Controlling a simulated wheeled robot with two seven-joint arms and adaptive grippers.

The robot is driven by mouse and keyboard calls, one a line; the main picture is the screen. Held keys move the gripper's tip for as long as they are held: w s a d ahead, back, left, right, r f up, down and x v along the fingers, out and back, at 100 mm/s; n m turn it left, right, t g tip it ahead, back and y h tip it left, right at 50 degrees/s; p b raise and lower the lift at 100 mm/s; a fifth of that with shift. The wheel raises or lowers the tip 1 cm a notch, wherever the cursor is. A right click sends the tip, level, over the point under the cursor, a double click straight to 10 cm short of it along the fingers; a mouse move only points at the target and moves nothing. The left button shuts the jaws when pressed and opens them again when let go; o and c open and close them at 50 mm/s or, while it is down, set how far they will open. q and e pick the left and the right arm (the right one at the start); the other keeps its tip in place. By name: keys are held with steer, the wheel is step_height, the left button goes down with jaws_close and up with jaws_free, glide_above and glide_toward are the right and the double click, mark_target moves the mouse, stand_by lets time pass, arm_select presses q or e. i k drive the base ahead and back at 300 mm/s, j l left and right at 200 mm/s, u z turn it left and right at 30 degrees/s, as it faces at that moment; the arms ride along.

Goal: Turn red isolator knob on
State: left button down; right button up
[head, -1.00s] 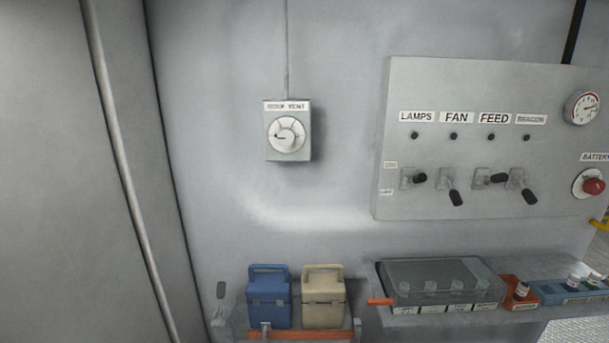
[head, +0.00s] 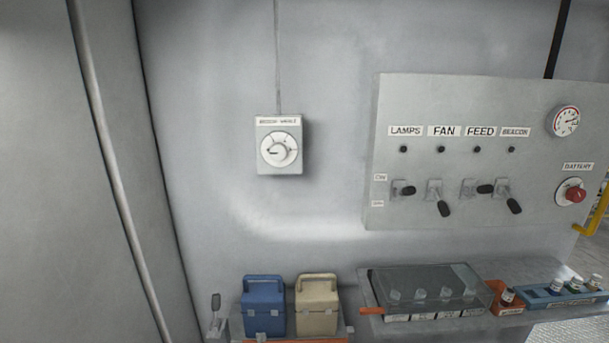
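The red isolator knob (head: 575,195) sits on a round pale plate under a "BATTERY" label, at the lower right of the grey switch panel (head: 400,112). Which position the knob is in, I cannot tell at this size. Neither of my grippers shows in the head view.
The panel has several black-handled switches (head: 444,208) and a round gauge (head: 566,121). A dial box (head: 280,149) hangs on the wall at left. Below are a blue case (head: 263,306), a cream case (head: 317,307), a clear-lidded box (head: 425,282) and a yellow rail (head: 592,222).

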mark_target(576, 194)
steer(key=z, duration=1.7)
